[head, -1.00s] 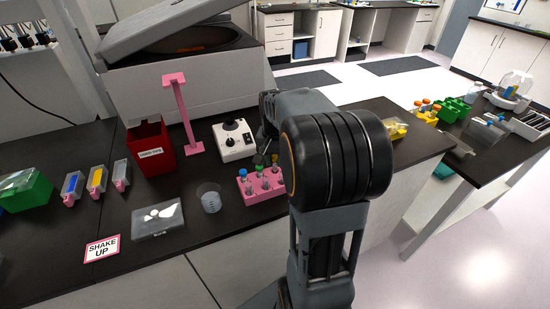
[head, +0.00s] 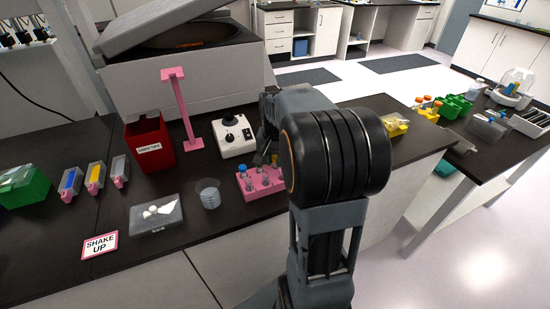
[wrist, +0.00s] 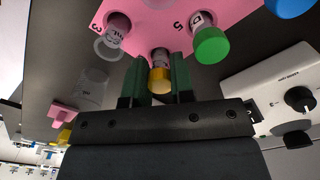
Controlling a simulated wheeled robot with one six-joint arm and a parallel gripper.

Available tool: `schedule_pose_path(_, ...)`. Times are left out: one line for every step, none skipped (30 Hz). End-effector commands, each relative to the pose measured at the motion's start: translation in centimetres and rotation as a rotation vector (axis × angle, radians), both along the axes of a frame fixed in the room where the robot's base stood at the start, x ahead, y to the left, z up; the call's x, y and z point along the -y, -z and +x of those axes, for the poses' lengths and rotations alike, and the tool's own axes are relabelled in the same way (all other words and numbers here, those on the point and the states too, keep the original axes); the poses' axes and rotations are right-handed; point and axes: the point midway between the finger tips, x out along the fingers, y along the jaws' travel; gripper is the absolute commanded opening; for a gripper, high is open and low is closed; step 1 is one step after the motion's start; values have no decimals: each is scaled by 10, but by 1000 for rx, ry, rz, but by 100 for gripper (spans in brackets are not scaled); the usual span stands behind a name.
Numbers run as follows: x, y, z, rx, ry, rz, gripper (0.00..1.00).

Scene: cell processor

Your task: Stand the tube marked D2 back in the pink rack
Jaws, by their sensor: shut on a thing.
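The pink rack (head: 262,188) stands on the dark bench beside my arm and fills the top of the wrist view (wrist: 188,28). My gripper (wrist: 160,78) is shut on a yellow-capped tube (wrist: 159,78), with one green finger on each side. The tube's body meets the rack in this view, but I cannot tell how deep it sits, and its mark is not readable. A green-capped tube (wrist: 210,44) with a label starting with D is in the rack to the right. A clear-capped tube (wrist: 113,40) is to the left. In the head view my gripper (head: 264,158) is partly hidden over the rack.
A blue cap (wrist: 287,5) shows at the wrist view's top right. A white device with a black knob (head: 234,136) stands behind the rack. A beaker (head: 208,193) is to its left. A red bin (head: 148,143) and pink stand (head: 181,108) are farther back.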

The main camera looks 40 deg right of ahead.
Motion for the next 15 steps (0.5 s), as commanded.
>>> schedule_pose_path(0,2,0,0,0,0,0)
schedule_pose_path(0,3,0,-1,0,1,0)
schedule_pose_path(0,2,0,0,0,0,0)
schedule_pose_path(0,2,0,0,0,0,0)
schedule_pose_path(0,2,0,0,0,0,0)
schedule_pose_path(0,2,0,-1,0,1,23)
schedule_pose_path(0,2,0,-1,0,1,26)
schedule_pose_path(0,2,0,-1,0,1,29)
schedule_pose_path(0,2,0,-1,0,1,33)
schedule_pose_path(0,2,0,-1,0,1,36)
schedule_pose_path(0,2,0,-1,0,1,39)
schedule_pose_path(0,2,0,-1,0,1,43)
schedule_pose_path(0,2,0,-1,0,1,45)
schedule_pose_path(0,2,0,-1,0,1,48)
schedule_pose_path(0,2,0,-1,0,1,52)
